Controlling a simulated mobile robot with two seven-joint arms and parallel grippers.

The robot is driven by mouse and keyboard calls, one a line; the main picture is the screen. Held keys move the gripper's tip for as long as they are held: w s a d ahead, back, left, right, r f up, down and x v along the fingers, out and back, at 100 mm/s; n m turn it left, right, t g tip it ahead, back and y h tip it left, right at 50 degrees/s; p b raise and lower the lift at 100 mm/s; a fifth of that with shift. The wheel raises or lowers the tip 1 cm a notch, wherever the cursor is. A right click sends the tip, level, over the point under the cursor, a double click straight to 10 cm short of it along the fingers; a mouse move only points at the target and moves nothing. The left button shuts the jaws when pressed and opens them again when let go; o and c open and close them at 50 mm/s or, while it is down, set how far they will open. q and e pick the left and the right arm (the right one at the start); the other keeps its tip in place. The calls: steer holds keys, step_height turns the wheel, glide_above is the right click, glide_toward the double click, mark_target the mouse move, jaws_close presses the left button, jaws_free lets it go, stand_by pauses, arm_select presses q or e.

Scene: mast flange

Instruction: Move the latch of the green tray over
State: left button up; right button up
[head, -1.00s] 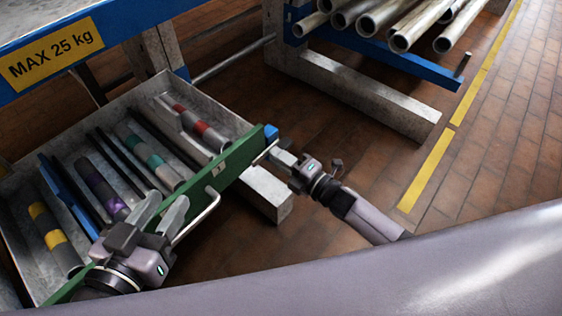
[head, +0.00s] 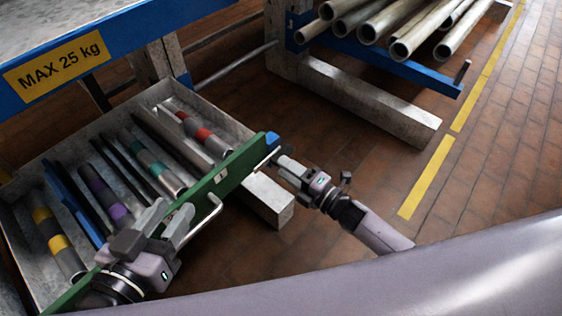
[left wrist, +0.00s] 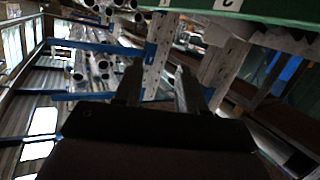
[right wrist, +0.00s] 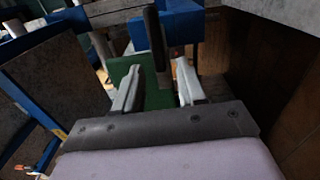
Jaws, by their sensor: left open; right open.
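The tray (head: 20,222) is a grey metal drawer with a green front panel (head: 238,165) and a bent metal handle (head: 214,208). A blue block (head: 272,139) sits at the panel's far right end. In the right wrist view, a dark upright lever (right wrist: 155,42), perhaps the latch, stands before the blue block (right wrist: 181,30) and green panel (right wrist: 150,95). My right gripper (head: 276,163) is open at that end, the lever showing between its fingers; contact cannot be told. My left gripper (head: 165,218) is open by the handle's near end, with nothing visibly held.
The tray holds banded grey tubes (head: 148,160) and dark and blue bars. A blue rack beam with a MAX 25 kg label (head: 58,62) overhangs it. Metal pipes (head: 402,40) lie on a rack at the back. The brick floor (head: 340,140) at the right is clear.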

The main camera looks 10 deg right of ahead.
arm_select(q)
steer(key=shift+w+d+f+n+g+p, duration=0.3)
steer(key=shift+d+g+p, duration=0.1)
steer(key=shift+d+p, duration=0.1)
arm_select(e)
steer(key=v, duration=0.4)
steer(key=shift+s+d, duration=0.1)
steer(key=shift+d, duration=0.05)
arm_select(q)
steer(key=shift+r, duration=0.15)
